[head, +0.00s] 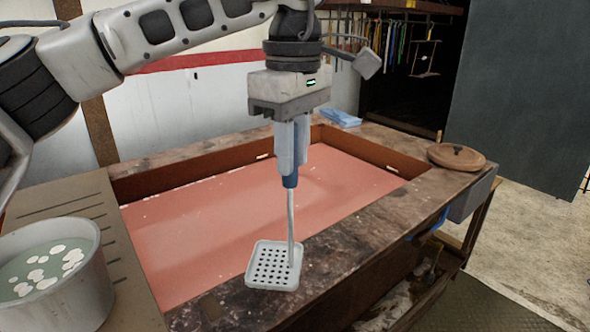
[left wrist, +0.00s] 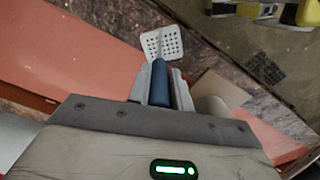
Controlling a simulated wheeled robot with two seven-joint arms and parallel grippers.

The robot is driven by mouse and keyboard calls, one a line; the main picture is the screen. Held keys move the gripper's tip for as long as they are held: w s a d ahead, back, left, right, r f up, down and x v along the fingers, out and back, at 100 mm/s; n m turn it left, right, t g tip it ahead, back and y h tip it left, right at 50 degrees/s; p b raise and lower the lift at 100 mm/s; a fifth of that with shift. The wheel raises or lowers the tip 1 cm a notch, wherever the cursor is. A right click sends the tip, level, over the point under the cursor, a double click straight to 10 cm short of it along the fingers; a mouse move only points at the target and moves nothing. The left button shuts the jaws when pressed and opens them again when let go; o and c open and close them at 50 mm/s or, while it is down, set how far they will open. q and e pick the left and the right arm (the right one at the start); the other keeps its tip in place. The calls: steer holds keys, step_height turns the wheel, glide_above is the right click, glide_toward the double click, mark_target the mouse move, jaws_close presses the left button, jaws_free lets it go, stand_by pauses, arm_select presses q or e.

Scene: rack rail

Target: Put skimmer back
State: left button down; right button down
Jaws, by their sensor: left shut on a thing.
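The skimmer (head: 291,222) has a blue handle, a thin metal shaft and a pale, square head full of holes. My left gripper (head: 291,165) is shut on the handle and holds the skimmer upright, head down. The head (head: 272,265) shows over the near edge of the worktable; I cannot tell if it touches. The left wrist view shows the blue handle (left wrist: 160,84) between the fingers and the perforated head (left wrist: 162,43) beyond. A dark rack rail (head: 400,6) with several hanging things is at the back right. My right gripper is out of view.
A metal pot (head: 88,302) of liquid with several white discs stands at the lower left. The worktable's sunken reddish bed (head: 190,240) is mostly clear. A round brown lid (head: 456,157) lies on its right rim, and a blue cloth (head: 341,118) on the back rim.

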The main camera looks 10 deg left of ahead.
arm_select(q)
steer(key=shift+w+f, duration=0.45)
steer(key=shift+f, duration=0.05)
steer(key=f, duration=0.1)
steer(key=f+p, duration=0.1)
steer(key=f, duration=0.1)
steer(key=shift+w+f, duration=0.2)
steer(key=shift+f, duration=0.1)
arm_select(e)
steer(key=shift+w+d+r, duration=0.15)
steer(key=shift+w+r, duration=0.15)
arm_select(q)
steer(key=shift+f, duration=0.1)
steer(key=shift+f, duration=0.15)
steer(key=c, duration=1.3)
jaws_free()
step_height(320, 180, up, 12)
steer(key=shift+d+r, duration=0.1)
steer(key=shift+r, duration=0.15)
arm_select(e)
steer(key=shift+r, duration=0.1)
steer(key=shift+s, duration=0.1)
